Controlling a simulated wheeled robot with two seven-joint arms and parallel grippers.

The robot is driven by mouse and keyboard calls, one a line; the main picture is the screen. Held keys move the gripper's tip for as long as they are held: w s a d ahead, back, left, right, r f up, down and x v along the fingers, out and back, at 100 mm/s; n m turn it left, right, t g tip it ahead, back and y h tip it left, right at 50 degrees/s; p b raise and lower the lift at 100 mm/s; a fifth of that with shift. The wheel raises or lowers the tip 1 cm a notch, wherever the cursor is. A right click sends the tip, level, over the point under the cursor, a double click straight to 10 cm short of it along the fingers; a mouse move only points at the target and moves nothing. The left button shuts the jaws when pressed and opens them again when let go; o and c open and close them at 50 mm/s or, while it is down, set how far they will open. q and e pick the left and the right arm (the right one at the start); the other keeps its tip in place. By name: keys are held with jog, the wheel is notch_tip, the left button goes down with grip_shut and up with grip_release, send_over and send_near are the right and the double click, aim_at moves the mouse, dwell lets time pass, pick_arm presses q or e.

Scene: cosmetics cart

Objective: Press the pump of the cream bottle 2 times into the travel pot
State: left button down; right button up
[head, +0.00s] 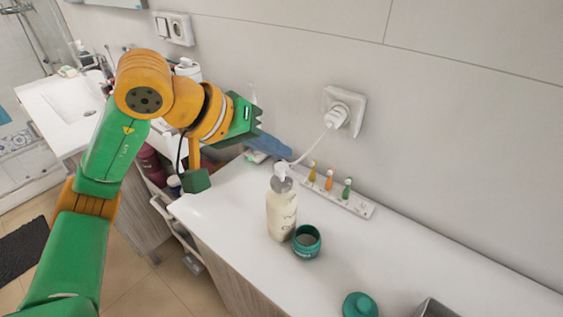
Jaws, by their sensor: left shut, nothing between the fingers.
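The cream bottle (282,213) stands upright on the white counter, cream-coloured, with a grey collar and a white pump head (281,171) on top. The travel pot (306,242) is a small teal round pot, standing open at the bottle's lower right, close against it in this view. My left gripper (277,150) comes in from the left, shut and empty, its blue-grey fingers pointing right and a little down. The fingertips are just above and left of the pump head in the picture; I cannot tell whether they touch it. My right gripper is out of view.
A teal lid (359,305) and a grey box (435,308) lie at the front edge. A white holder (333,196) with several coloured small items stands behind the bottle. A plug with cable (337,115) is on the wall.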

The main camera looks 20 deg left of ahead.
aim_at(277, 169)
pick_arm(q)
notch_tip(277, 169, up, 5)
jog(key=p, duration=0.4)
jog(key=shift+r, duration=0.1)
jog(key=shift+f, duration=0.2)
dwell(0.4)
